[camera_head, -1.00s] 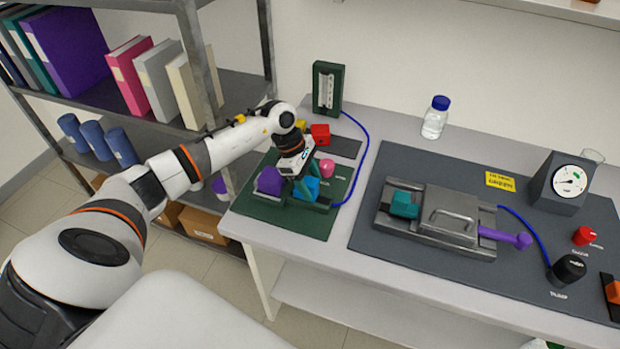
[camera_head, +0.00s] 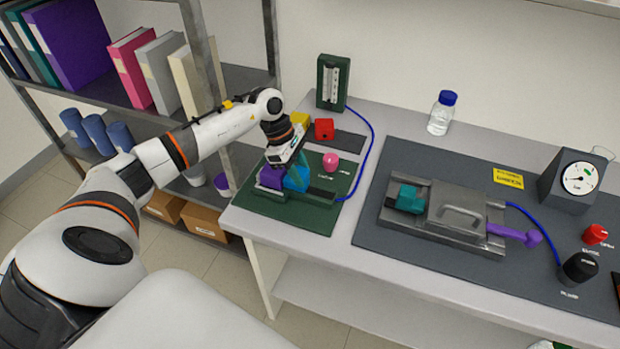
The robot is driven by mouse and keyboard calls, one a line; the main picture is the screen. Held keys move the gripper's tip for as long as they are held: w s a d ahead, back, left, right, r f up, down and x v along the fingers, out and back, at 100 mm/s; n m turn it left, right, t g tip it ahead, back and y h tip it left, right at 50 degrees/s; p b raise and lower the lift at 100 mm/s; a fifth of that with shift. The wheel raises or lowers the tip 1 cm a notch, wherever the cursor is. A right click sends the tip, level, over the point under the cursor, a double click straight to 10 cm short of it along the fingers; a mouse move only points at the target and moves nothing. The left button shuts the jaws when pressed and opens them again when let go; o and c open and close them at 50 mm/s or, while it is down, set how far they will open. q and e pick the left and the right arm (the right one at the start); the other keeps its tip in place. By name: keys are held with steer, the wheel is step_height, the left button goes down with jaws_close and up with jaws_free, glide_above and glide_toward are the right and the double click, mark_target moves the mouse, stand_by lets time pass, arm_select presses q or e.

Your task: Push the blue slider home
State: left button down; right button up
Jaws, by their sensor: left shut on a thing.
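The blue slider (camera_head: 297,181) sits on a dark rail on the green board (camera_head: 300,219) at the left end of the bench. A purple block (camera_head: 271,178) stands just left of it, and the two look touching or nearly so. My left gripper (camera_head: 294,172) reaches down from above with its teal fingers shut on the blue slider. The fingers hide part of its top. My right gripper is not in view.
A pink knob (camera_head: 330,162) stands close to the right of the slider. A green gauge box (camera_head: 333,82), red block (camera_head: 324,129) and yellow block (camera_head: 299,120) are behind. A metal clamp rig (camera_head: 455,209) lies on the grey mat (camera_head: 384,241) to the right.

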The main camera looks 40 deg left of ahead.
arm_select(q)
steer(key=c, duration=1)
jaws_free()
steer(key=shift+r, duration=0.1)
steer(key=shift+a+r, duration=0.15)
steer(key=shift+r, duration=0.05)
steer(key=b+v, duration=0.4)
steer(key=v, duration=0.7)
steer(key=shift+r, duration=0.2)
steer(key=shift+s+a+f, duration=0.1)
steer(key=shift+s, duration=0.05)
